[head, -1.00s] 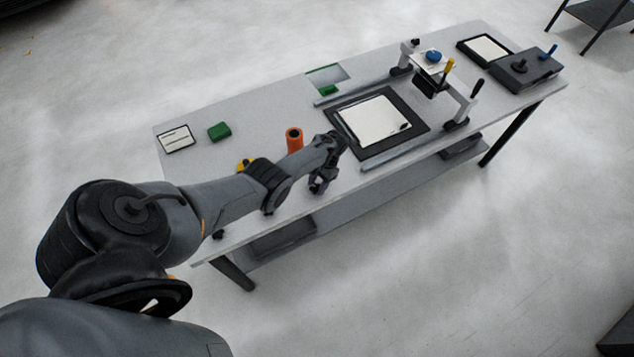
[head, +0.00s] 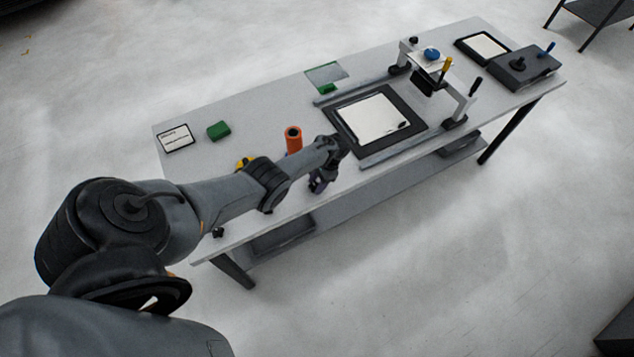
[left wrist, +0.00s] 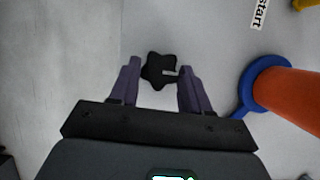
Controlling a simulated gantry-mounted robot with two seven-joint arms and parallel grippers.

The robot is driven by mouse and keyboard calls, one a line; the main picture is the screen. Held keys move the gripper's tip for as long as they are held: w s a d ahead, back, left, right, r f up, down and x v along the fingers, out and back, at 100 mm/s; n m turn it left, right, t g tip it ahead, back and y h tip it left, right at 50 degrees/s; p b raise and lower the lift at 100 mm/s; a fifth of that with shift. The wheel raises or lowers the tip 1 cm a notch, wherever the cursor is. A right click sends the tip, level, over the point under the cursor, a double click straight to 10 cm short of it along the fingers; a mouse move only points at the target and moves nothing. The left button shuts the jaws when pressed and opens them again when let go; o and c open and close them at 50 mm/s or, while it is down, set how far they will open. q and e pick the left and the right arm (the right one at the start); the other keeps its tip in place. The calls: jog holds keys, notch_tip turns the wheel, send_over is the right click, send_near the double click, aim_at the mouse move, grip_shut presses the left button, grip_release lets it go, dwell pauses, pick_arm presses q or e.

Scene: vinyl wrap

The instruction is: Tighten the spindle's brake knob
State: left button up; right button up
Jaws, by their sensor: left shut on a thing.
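The spindle shows in the head view as an upright orange roll (head: 294,140) on the bench, partly behind my left arm. In the left wrist view the orange roll (left wrist: 292,97) rises from a blue ring (left wrist: 263,84) at the right. The black star-shaped brake knob (left wrist: 160,70) lies between the purple fingers of my left gripper (left wrist: 160,82), which is shut on it. In the head view my left gripper (head: 318,184) points down near the bench's front edge, right of the roll; the knob is hidden there. My right gripper is not in view.
A black-framed white panel (head: 375,118) lies right of the gripper. A rail-mounted carriage (head: 432,68) and a dark box (head: 525,69) stand farther right. A green block (head: 218,130) and a white card (head: 176,138) lie at the left. A "start" label (left wrist: 259,14) is near the spindle.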

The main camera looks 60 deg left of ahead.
pick_arm(q)
jog(key=o, duration=1)
jog(key=shift+o, duration=0.2)
jog(key=shift+r, duration=0.1)
jog(key=shift+w+r, duration=0.15)
jog(key=shift+r, duration=0.1)
jog(key=p+v, duration=0.2)
jog(key=v, duration=0.8)
jog(key=shift+p, duration=0.3)
jog(key=s+d+r+m+t+y+p, duration=0.1)
jog(key=s+d+r+t, duration=0.2)
jog(key=s+d, duration=0.35)
jog(key=s+d+r+m+t+y+p, duration=0.1)
jog(key=s+d+r+t+p, duration=0.15)
jog(key=d, duration=0.75)
jog(key=s+d+r+t+h, duration=0.2)
jog(key=s+d+r, duration=0.8)
jog(key=d+r, duration=0.1)
jog(key=shift+p+v, duration=0.3)
jog(key=shift+v, duration=0.6)
